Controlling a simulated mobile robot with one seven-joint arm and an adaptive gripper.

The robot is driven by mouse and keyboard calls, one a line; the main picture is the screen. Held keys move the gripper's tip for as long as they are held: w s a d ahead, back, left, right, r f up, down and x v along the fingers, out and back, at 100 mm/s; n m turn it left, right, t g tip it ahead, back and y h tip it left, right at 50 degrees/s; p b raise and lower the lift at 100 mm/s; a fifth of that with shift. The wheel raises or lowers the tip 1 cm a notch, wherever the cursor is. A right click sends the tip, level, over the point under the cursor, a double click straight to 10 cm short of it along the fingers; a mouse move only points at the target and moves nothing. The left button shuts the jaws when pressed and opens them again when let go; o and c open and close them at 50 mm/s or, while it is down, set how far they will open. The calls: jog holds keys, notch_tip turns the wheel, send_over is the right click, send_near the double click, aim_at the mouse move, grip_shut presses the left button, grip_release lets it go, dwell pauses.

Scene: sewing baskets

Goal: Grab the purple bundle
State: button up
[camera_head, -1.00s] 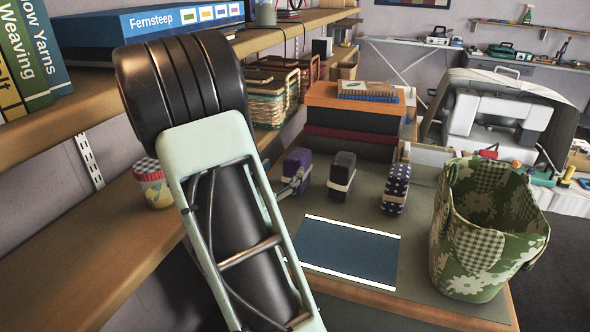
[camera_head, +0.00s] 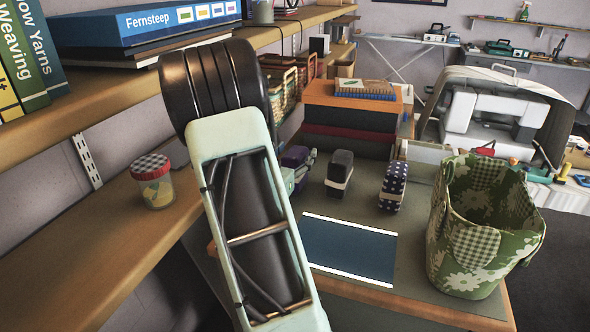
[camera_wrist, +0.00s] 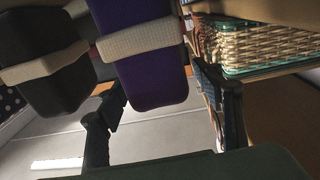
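The purple bundle (camera_head: 295,156), a purple block with a pale band, stands on the table at the left end of a row and is partly hidden by my arm in the head view. In the wrist view the purple bundle (camera_wrist: 152,80) fills the upper middle. My gripper (camera_wrist: 168,108) is open, its two dark fingers well apart. The bundle shows between and beyond them, closer to the left finger in the picture. I cannot tell whether either finger touches it. In the head view my arm hides most of the gripper.
A dark bundle (camera_head: 339,173) and a dotted bundle (camera_head: 392,187) stand to the right. Wicker baskets (camera_head: 284,95) and stacked boxes (camera_head: 350,119) are behind. A blue mat (camera_head: 350,250) lies in front, with a green fabric basket (camera_head: 470,240) at right. A jar (camera_head: 153,182) stands on the left shelf.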

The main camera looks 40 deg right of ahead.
jog(key=c, duration=1.5)
jog(key=shift+c, duration=0.5)
jog(key=shift+r, duration=0.1)
